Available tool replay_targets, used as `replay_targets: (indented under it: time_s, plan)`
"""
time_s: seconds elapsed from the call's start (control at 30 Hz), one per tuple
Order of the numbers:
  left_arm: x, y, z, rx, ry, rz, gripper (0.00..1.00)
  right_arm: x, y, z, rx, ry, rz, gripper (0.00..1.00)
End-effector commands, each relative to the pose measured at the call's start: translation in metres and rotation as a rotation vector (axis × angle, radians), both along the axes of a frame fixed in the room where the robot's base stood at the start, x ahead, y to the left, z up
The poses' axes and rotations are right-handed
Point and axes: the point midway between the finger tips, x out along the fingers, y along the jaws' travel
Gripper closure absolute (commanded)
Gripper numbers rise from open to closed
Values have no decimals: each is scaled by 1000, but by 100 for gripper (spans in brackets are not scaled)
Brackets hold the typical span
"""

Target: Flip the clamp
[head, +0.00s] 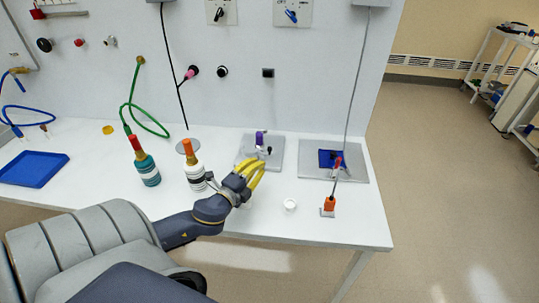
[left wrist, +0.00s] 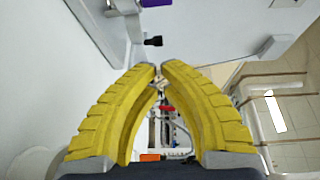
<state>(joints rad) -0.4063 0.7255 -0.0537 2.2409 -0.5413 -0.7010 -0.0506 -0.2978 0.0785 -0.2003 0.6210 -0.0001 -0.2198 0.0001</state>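One toggle clamp (head: 262,145) with a purple handle stands on a grey plate (head: 275,163) near the middle of the bench. A second clamp (head: 337,166) with a red handle is at the right grey plate (head: 355,175), beside a dark blue square. My left gripper (head: 262,166) is just in front of the purple-handled clamp, its yellow fingertips close together with nothing visibly held. In the left wrist view, the purple handle (left wrist: 155,3) and a black tip (left wrist: 153,41) lie beyond the fingertips (left wrist: 160,66). A red handle (left wrist: 167,105) shows between the fingers, farther off. My right gripper is out of view.
A green bottle (head: 147,170) and a white bottle (head: 194,172) stand left of the gripper. A blue tray (head: 33,169) lies far left.

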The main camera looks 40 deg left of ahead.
Motion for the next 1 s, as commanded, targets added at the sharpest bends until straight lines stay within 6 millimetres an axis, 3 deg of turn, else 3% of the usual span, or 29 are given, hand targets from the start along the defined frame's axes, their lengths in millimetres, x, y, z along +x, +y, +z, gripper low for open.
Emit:
replay_targets:
  time_s: [0.2,0.5,1.0]
  plan:
    - [31,4,0,2,-2,0,100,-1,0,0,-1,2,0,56]
    - [60,8,-2,1,-2,1,100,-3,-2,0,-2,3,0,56]
    - [72,10,-3,0,-1,1,100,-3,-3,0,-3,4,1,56]
